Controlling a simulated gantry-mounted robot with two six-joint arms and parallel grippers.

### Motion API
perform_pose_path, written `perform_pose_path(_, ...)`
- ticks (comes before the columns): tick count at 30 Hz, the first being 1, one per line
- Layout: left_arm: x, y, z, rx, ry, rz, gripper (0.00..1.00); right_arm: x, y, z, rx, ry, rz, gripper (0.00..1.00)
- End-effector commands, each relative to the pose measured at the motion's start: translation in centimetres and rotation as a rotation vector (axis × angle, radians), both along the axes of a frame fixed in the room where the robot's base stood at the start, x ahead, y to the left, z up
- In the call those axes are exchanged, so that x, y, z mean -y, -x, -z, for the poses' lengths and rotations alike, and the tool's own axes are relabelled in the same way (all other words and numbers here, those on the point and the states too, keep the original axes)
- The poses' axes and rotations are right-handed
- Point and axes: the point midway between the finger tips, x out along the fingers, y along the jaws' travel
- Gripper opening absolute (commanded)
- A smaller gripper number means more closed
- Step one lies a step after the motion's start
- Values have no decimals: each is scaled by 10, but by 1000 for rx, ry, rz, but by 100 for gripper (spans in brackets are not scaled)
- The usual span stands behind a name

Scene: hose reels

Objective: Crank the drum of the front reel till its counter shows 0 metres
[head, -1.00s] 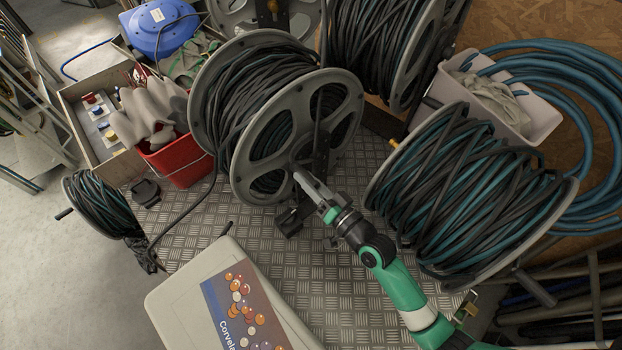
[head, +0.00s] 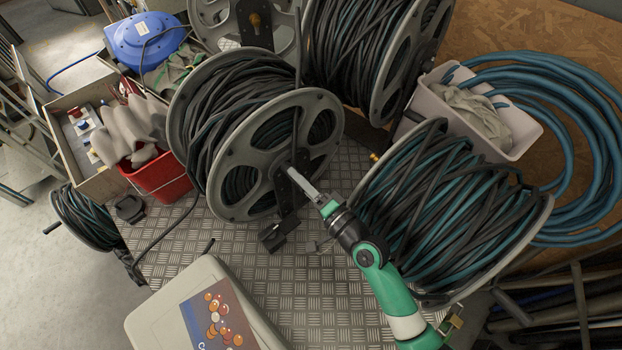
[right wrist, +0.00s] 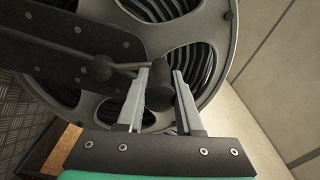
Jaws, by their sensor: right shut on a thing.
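The front reel (head: 322,108) has grey spoked flanges and is wound with black hose. It stands on the chequered metal plate, its near flange facing my right gripper (head: 292,175). In the right wrist view, the gripper is shut on a dark round crank knob (right wrist: 159,90), one finger on each side. A thin rod runs from the knob to a dark bar (right wrist: 70,45) with bolts across the flange. A small dark box (head: 277,236) sits at the reel's foot; I cannot make out a counter reading. My left gripper is not in view.
A reel with black and teal hose (head: 450,210) stands close right of my right arm. Another black hose reel (head: 355,50) is behind. A red bucket (head: 165,180) is at left, and a pale case (head: 160,320) lies in front.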

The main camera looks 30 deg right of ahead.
Motion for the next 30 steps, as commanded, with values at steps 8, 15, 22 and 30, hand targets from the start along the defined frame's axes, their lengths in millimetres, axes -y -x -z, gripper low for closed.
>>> perform_pose_path(8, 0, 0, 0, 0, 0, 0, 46, -3, -2, -4, 4, -13, -6, 0)
perform_pose_path(15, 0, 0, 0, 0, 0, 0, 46, -3, -2, -3, 4, -12, -7, 44)
perform_pose_path(22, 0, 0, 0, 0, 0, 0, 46, -3, -1, -2, 0, -11, -6, 64)
perform_pose_path(30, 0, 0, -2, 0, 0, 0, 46, -1, 6, 0, -3, -11, -5, 64)
